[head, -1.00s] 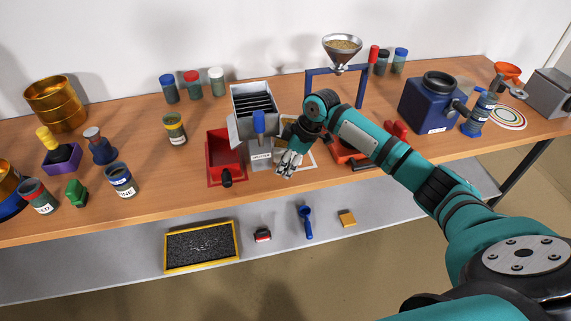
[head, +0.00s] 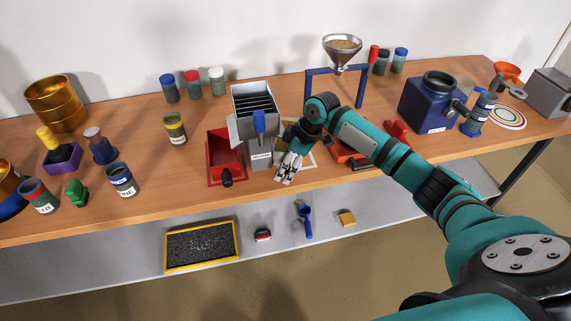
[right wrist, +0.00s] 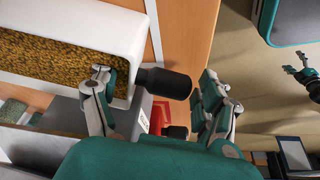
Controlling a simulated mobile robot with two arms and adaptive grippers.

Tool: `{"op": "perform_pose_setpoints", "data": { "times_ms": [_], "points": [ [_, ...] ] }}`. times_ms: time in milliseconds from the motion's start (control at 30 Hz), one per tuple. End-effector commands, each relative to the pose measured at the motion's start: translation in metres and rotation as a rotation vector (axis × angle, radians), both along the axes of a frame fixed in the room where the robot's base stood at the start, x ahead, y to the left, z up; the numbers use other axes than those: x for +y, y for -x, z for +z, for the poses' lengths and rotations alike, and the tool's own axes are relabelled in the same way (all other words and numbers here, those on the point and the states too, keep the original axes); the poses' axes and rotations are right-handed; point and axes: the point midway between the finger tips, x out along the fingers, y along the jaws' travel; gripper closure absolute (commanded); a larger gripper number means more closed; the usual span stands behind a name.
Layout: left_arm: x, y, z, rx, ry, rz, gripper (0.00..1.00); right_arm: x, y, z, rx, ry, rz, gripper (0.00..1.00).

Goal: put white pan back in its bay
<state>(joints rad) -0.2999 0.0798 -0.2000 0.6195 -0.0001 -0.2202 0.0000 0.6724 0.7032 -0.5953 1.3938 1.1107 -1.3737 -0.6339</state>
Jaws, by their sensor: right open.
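The white pan (right wrist: 92,27) fills the upper left of the right wrist view. It holds golden-brown grain and has a black handle (right wrist: 165,82). My right gripper (right wrist: 155,80) is open, with one finger on each side of the handle; contact is not clear. In the head view my right gripper (head: 287,178) points down just right of the grey splitter (head: 255,100), and my arm hides most of the pan there. The splitter has a red pan (head: 222,150) at its left side. The bay on its right side is mostly hidden.
A white outline (head: 312,156) lies on the table under my right wrist. A blue frame (head: 335,72) with a funnel stands behind my arm, and a blue machine (head: 430,105) to the right. The table's front edge is close to my gripper.

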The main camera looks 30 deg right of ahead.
Motion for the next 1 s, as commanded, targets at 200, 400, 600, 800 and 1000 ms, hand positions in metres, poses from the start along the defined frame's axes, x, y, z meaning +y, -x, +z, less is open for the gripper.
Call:
{"op": "perform_pose_setpoints", "data": {
  "times_ms": [200,400,600,800,1000],
  "points": [
    [0.0,0.0,0.0,0.0,0.0,0.0,0.22,-0.014,0.009,0.04,-0.005,0.002,0.0,0.21],
    [0.0,0.0,-0.001,-0.001,0.0,0.0,0.22,-0.026,0.018,0.077,-0.003,0.003,0.0,0.21],
    [0.0,0.0,-0.002,-0.001,0.0,0.0,0.22,-0.033,0.024,0.1,-0.001,0.001,-0.001,0.21],
    [0.0,0.0,-0.002,-0.001,0.0,0.0,0.22,-0.034,0.026,0.105,0.0,0.0,0.001,0.21],
    [0.0,0.0,-0.002,-0.001,0.0,0.0,0.22,-0.034,0.026,0.105,0.0,0.0,0.001,0.21]
  ]
}}
